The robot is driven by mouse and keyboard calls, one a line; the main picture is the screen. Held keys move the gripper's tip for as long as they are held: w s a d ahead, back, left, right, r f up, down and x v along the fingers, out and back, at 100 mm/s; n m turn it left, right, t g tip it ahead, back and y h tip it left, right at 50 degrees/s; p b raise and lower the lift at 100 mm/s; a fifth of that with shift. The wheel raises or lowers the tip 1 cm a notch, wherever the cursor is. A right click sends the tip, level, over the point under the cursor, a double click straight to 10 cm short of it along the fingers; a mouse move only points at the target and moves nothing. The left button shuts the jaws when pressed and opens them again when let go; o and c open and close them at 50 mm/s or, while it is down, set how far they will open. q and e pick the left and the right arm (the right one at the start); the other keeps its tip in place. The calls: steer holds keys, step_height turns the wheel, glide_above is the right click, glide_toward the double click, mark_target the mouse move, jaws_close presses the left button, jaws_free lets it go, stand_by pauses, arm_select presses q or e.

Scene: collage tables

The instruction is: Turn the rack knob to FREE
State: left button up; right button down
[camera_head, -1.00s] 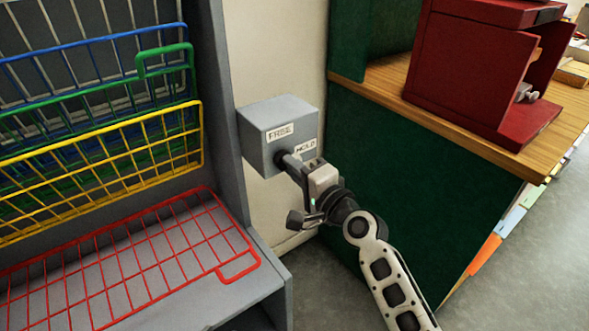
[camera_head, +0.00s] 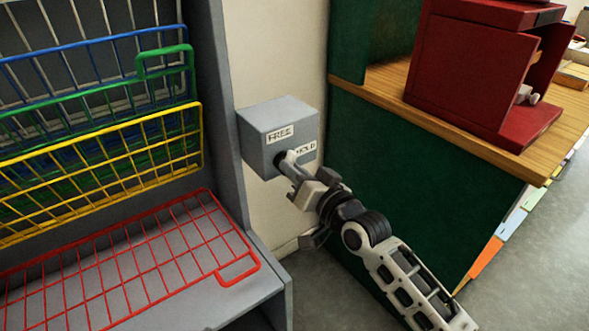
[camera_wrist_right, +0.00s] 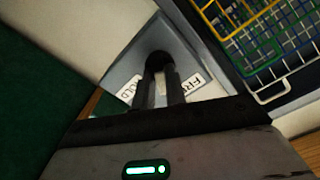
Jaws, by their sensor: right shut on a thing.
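A grey box (camera_head: 270,125) is on the pale wall beside the rack, with a FREE label (camera_head: 279,133) at the upper part of its front face and a HOLD label (camera_head: 306,147) to the right. The dark rack knob (camera_wrist_right: 158,62) is on that face, mostly hidden behind my fingers in the head view. My right gripper (camera_head: 288,160) is shut on the knob. The right wrist view shows its two dark fingers (camera_wrist_right: 160,88) at the knob, between the HOLD label (camera_wrist_right: 129,88) and the FREE label (camera_wrist_right: 195,86). Where the knob points cannot be told clearly. My left gripper is not in view.
The grey rack (camera_head: 222,150) at left holds blue, green, yellow (camera_head: 100,170) and red (camera_head: 240,277) wire grids. At right is a green cabinet (camera_head: 400,190) with a wooden top (camera_head: 440,128) carrying a red machine (camera_head: 455,85). Grey floor is free below.

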steer(key=n+p, duration=0.1)
steer(key=n, duration=0.5)
stand_by(0.6)
steer(key=c, duration=1.4)
jaws_free()
steer(key=shift+c, duration=0.2)
steer(key=shift+s, duration=0.1)
steer(key=v, duration=1.6)
steer(key=shift+p, duration=0.3)
